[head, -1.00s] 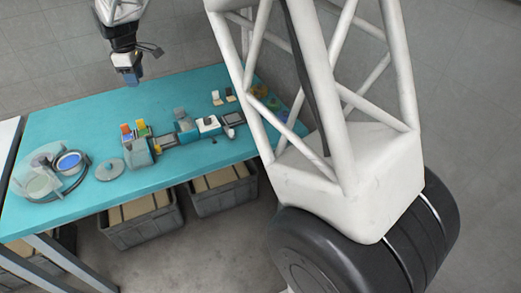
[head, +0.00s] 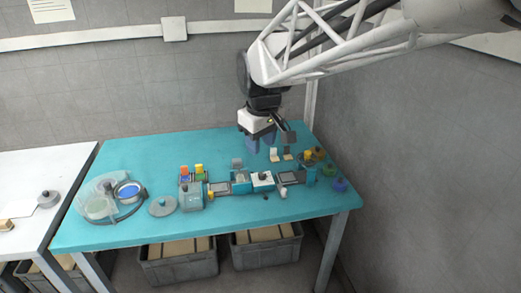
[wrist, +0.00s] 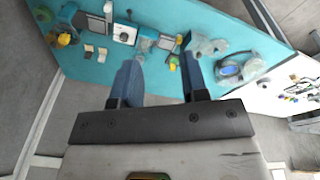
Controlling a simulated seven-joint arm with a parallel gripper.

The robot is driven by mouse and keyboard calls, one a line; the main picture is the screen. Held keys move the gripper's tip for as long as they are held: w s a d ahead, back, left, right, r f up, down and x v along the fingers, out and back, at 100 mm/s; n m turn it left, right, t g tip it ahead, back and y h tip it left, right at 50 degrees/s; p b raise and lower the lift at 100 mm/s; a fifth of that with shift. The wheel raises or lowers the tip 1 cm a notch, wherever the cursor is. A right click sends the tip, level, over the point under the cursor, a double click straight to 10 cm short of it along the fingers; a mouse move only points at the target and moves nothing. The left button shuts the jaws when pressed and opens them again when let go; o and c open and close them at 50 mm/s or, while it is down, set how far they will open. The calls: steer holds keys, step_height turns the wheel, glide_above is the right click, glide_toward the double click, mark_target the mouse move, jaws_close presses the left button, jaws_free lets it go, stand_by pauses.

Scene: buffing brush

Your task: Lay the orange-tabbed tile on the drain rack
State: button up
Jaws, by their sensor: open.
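An orange-topped piece (head: 184,170), which looks like the orange-tabbed tile, stands beside a yellow-topped piece (head: 199,169) behind a grey-teal block, left of the table's middle. Its lower part is hidden. I cannot tell for sure which thing is the drain rack; a flat dark-framed panel (head: 290,177) lies right of the middle. My gripper (head: 261,145) hangs above the back right of the table, well right of the orange piece. Its blue fingers are apart and empty in the wrist view (wrist: 160,78).
A teal table (head: 130,165) carries a row of small blocks and panels along its middle. A clear round basin with a blue dish (head: 129,192) and a grey disc (head: 162,206) are at left. Small coloured knobs (head: 328,170) are at right. The back left is clear.

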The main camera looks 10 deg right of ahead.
steer(key=s+d+f+m, duration=0.2)
steer(key=s+m, duration=0.1)
steer(key=s, duration=0.8)
steer(key=s+d+f+m, duration=0.3)
steer(key=s, duration=0.8)
steer(key=shift+s+d+t, duration=0.15)
steer(key=shift+d+t, duration=0.15)
steer(key=shift+t, duration=0.1)
